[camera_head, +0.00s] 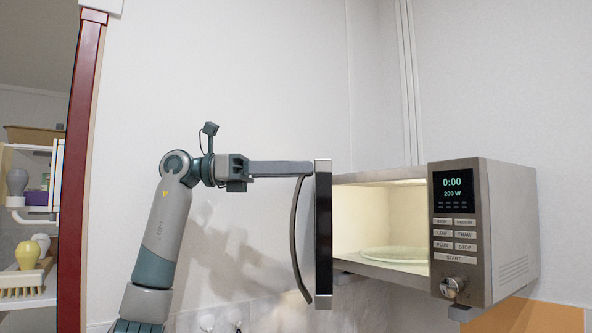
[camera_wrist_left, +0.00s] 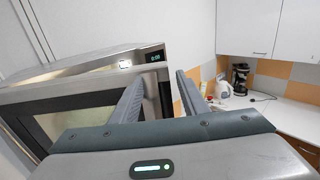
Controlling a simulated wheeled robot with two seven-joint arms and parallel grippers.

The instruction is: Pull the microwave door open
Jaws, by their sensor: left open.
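The microwave (camera_head: 510,230) hangs at the right of the head view, its lit interior and glass plate (camera_head: 395,254) showing. Its door (camera_head: 323,235) stands open, seen nearly edge-on, with the curved dark handle (camera_head: 296,240) on its left side. My left gripper (camera_head: 312,168) reaches the upper end of the handle from the left; I cannot tell whether it touches. In the left wrist view the fingers (camera_wrist_left: 160,76) are apart, with the microwave front (camera_wrist_left: 100,88) and its display (camera_wrist_left: 155,57) beyond them. My right gripper is out of view.
A red post (camera_head: 78,170) and shelves with bulbs and a brush (camera_head: 22,284) stand at the far left. The wrist view shows a counter (camera_wrist_left: 268,112) with a white kettle (camera_wrist_left: 222,89) and a coffee maker (camera_wrist_left: 240,78), under white cabinets (camera_wrist_left: 265,28).

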